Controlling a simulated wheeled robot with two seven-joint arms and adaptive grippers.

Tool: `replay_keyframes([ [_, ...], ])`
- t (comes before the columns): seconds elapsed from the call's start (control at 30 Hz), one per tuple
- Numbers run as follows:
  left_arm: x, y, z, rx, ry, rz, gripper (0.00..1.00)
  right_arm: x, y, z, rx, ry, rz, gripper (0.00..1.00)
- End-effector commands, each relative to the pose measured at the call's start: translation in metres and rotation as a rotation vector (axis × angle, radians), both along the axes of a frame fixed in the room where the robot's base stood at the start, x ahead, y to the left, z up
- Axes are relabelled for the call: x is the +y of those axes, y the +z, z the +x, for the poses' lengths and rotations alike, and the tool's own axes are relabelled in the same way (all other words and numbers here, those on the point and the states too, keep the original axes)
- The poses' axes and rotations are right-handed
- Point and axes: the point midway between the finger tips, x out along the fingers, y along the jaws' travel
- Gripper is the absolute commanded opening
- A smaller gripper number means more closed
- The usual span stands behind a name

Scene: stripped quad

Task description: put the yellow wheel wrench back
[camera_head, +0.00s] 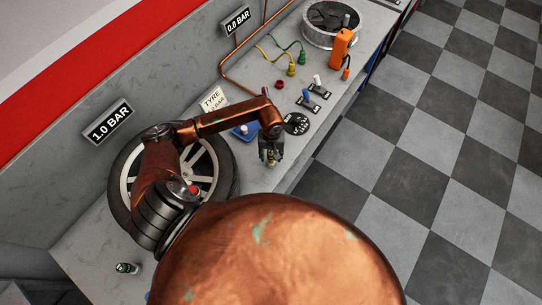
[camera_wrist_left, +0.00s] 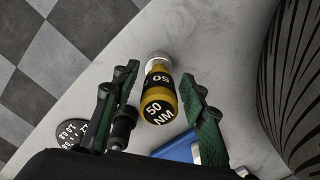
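The yellow wheel wrench (camera_wrist_left: 160,100) shows in the left wrist view as a short yellow cylinder with a black "50 NM" label and a silver far end. It lies between the two green fingers of my left gripper (camera_wrist_left: 158,92), with a gap visible on each side. My left gripper (camera_head: 270,157) is open over the bench's front edge in the head view. The wrench is hardly discernible there behind the fingers. Whether it touches the bench is unclear. My right gripper is in neither view.
A black lettered disc (camera_head: 297,123), a blue thing (camera_head: 246,131), switches (camera_head: 308,102) and an orange tool (camera_head: 341,48) stand nearby. A dark green item (camera_head: 127,268) is at lower left. Checkered floor lies right.

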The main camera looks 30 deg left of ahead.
Motion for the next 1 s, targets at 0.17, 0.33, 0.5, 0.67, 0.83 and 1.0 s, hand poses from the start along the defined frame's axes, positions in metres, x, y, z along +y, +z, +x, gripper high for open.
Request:
replay_keyframes([
  [0.17,0.001,0.029,0.002,-0.006,-0.003,0.002,0.40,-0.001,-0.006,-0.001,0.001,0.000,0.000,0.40],
  [0.33,0.001,0.067,0.002,-0.006,-0.003,0.002,0.40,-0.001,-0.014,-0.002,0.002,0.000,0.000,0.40],
  [0.5,0.000,0.098,0.001,-0.003,-0.001,0.002,0.40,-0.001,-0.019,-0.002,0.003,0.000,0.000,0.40],
  [0.67,0.000,0.115,0.001,-0.001,-0.001,0.002,0.40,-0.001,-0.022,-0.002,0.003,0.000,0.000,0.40],
  [0.83,0.000,0.121,0.000,0.000,0.000,0.000,0.40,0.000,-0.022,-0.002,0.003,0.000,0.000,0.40],
  [1.0,0.000,0.121,0.000,0.000,0.000,0.000,0.40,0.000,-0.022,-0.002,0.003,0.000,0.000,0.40],
])
